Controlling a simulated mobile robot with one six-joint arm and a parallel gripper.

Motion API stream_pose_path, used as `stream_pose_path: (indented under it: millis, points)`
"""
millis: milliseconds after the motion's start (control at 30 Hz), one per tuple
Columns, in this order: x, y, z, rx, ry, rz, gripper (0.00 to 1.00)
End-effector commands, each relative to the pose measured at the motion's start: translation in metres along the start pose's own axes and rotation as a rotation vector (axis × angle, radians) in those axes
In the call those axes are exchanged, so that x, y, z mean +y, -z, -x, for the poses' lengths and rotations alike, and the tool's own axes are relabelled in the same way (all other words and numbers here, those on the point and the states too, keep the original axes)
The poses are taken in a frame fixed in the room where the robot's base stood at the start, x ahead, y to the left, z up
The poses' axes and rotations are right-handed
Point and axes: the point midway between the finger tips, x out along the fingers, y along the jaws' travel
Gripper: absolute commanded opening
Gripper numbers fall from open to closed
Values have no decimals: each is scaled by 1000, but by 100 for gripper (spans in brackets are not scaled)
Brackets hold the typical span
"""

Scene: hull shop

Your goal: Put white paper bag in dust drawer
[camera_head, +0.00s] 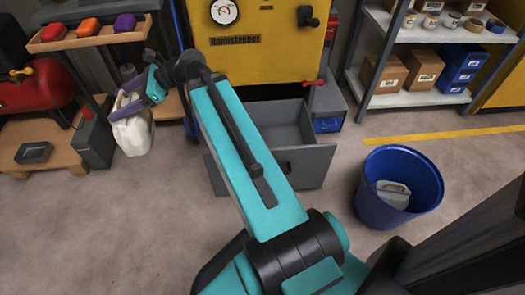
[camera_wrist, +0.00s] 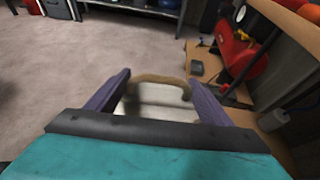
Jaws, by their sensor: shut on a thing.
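The white paper bag (camera_head: 132,132) hangs at the left in the head view, in front of the wooden pallet. My gripper (camera_head: 142,97) is shut on its upper part. In the wrist view the bag (camera_wrist: 155,98), with a brown handle, shows between the purple fingers; its lower part is hidden by my wrist. The grey dust drawer (camera_head: 306,165) is pulled open under the yellow machine (camera_head: 262,55), to the right of the bag. The part of its inside that shows looks empty; my arm covers its left part.
A blue bin (camera_head: 372,195) with a pale container (camera_head: 393,194) inside stands right of the drawer. A tray (camera_head: 90,38) of coloured blocks and a red tank (camera_head: 28,90) are at the left. A shelf (camera_head: 420,98) with boxes stands back right. Floor in front is clear.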

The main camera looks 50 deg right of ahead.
Motion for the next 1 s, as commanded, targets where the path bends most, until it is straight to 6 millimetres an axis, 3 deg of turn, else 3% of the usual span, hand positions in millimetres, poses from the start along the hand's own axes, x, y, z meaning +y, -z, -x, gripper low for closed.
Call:
stream_pose_path:
  millis: [367,567,767,1000]
  points:
    - [-2,1,2,0,4,-2,37]
    - [-16,11,8,2,16,-8,37]
    - [-53,44,29,7,51,-25,37]
    - [-106,107,68,9,111,-51,37]
